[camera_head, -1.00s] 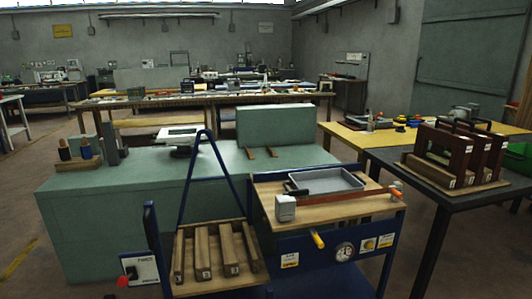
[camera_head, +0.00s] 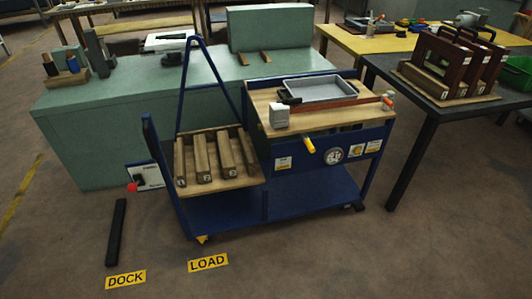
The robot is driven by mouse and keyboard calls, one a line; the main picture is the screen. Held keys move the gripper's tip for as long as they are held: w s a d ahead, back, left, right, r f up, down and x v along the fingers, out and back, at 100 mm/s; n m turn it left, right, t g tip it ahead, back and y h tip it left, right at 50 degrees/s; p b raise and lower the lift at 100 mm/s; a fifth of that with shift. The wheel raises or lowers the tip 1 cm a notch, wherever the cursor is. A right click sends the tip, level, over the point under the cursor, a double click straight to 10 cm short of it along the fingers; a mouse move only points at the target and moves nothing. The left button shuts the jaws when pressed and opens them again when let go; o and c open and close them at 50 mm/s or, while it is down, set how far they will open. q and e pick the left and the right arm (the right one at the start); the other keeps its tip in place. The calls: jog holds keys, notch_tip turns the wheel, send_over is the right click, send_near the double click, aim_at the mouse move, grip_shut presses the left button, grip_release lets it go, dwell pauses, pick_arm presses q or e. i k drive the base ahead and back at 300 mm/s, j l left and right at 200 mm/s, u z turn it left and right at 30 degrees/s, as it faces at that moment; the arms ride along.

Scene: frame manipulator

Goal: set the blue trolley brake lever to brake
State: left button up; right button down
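The blue trolley (camera_head: 310,195) stands in the middle, with a wooden top on the right and a lower wooden rack on the left. A white labelled plate (camera_head: 152,175) with a dark lever-like part and a red knob (camera_head: 132,187) shows beside the trolley's left upright. Its lettering is too small to read, so I cannot tell the lever's setting. A yellow handle (camera_head: 308,145) sticks out of the front panel beside a round dial (camera_head: 331,154). A small yellow part (camera_head: 202,239) is at the front left wheel. Neither of my grippers is in view.
Floor labels DOCK (camera_head: 126,280) and LOAD (camera_head: 208,262) lie in front, with a black bar (camera_head: 116,232) at left. A green bench (camera_head: 75,125) stands behind the trolley. A dark table (camera_head: 440,112) with wooden frames is at right.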

aim_at(132, 187)
jog(key=i+j, duration=0.15)
jog(key=j, duration=0.2)
jog(key=i+j, duration=0.15)
jog(key=j, duration=0.2)
jog(key=i+j, duration=0.15)
jog(key=j, duration=0.15)
jog(key=i+j, duration=0.15)
jog(key=j, duration=0.2)
jog(key=i+j+z, duration=0.1)
jog(key=j, duration=0.25)
